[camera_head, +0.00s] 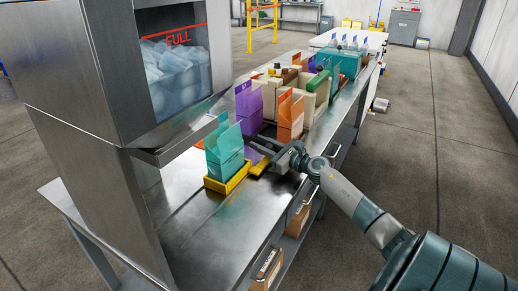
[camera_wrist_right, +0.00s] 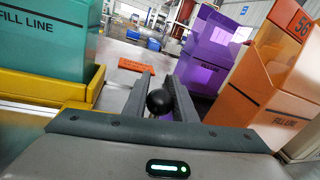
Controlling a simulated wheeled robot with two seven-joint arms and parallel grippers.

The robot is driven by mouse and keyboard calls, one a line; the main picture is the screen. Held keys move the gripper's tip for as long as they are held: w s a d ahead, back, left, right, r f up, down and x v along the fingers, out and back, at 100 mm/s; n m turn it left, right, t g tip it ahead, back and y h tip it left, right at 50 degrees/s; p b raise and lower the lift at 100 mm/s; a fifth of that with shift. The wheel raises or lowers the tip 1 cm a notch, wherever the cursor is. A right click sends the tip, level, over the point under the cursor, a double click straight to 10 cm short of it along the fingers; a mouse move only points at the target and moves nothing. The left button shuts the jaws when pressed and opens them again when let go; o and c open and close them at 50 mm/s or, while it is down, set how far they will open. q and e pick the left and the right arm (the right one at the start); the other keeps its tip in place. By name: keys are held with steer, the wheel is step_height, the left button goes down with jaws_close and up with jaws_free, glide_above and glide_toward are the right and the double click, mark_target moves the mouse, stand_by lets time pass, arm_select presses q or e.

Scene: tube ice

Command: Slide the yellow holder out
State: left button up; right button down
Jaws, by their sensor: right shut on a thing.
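The yellow holder (camera_head: 228,183) is a shallow tray on the steel counter, below the front of the ice machine. A teal bin (camera_head: 224,150) with a fill line stands in it. In the right wrist view the holder (camera_wrist_right: 45,86) is at the left, under the teal bin (camera_wrist_right: 50,38). My right gripper (camera_head: 268,150) is just right of the holder. Its fingers (camera_wrist_right: 157,98) are closed around a black round knob (camera_wrist_right: 157,101). A yellow strip (camera_head: 260,167) shows under the gripper; how the knob joins the holder is hidden. My left gripper is not in view.
The ice machine (camera_head: 175,60) stands at the left. Purple bins (camera_head: 248,103) and orange bins (camera_head: 290,115) stand close behind the gripper. An orange bin (camera_wrist_right: 270,90) is near its right side in the wrist view. The front counter (camera_head: 215,235) is clear.

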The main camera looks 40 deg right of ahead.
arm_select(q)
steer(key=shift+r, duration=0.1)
arm_select(e)
steer(key=c, duration=1.5)
jaws_free()
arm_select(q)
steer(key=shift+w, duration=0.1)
arm_select(e)
steer(key=shift+o, duration=0.2)
steer(key=shift+s, duration=0.15)
steer(key=shift+s+d+f, duration=0.1)
steer(key=shift+s, duration=0.8)
steer(key=s, duration=0.5)
steer(key=s+d+b, duration=0.1)
steer(key=s, duration=0.3)
steer(key=s+b, duration=0.1)
steer(key=s, duration=0.4)
steer(key=shift+s+d, duration=0.15)
steer(key=shift+s, duration=0.5)
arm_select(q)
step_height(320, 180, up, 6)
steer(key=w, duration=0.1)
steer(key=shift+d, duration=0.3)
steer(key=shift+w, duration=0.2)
